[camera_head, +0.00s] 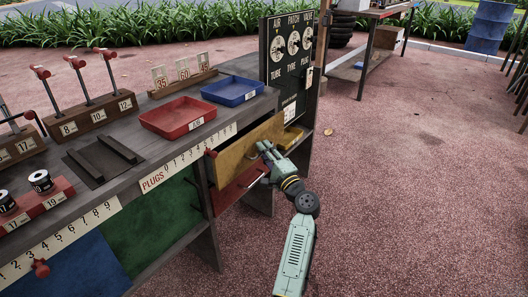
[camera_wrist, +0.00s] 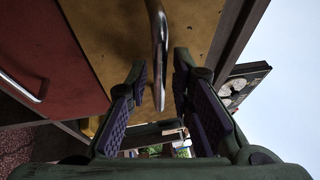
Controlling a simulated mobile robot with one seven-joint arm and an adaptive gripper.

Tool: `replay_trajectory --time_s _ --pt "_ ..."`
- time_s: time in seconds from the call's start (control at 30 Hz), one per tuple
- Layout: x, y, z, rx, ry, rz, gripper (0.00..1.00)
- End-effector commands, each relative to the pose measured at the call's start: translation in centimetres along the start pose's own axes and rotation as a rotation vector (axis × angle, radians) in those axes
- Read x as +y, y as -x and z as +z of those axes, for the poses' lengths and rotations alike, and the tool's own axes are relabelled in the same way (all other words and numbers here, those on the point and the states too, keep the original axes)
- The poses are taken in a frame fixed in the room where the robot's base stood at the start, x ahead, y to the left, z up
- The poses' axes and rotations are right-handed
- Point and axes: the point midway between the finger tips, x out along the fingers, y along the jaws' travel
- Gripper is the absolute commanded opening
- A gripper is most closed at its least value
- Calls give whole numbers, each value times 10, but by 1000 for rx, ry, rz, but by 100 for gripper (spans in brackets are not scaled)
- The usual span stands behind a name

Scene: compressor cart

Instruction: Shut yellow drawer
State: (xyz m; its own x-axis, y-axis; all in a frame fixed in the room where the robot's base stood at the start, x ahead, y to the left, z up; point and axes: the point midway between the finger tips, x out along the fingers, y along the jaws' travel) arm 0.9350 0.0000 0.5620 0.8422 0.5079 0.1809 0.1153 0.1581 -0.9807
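The yellow drawer (camera_head: 235,158) is in the right part of the bench in the head view. It stands pulled out, with part of its yellow inside (camera_head: 290,138) showing behind the front. My gripper (camera_head: 264,150) is at the right part of its front. In the wrist view the yellow front (camera_wrist: 105,30) fills the upper middle, and its silver bar handle (camera_wrist: 160,50) reaches down between my two fingers (camera_wrist: 160,88). The fingers are apart, with gaps visible on both sides of the handle. Whether either finger touches it I cannot tell.
A red drawer (camera_head: 232,192) is below the yellow one; its handle (camera_wrist: 22,85) shows in the wrist view. A red tray (camera_head: 178,117) and a blue tray (camera_head: 232,91) sit on the bench top. A dark gauge board (camera_head: 290,70) stands behind.

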Motion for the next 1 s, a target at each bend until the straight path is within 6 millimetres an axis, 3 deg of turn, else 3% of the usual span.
replay_trajectory --time_s 0.27,1.0 --pt "0 0 0 0 0 0 0" --pt "1 -2 1 -1 -1 0 0"
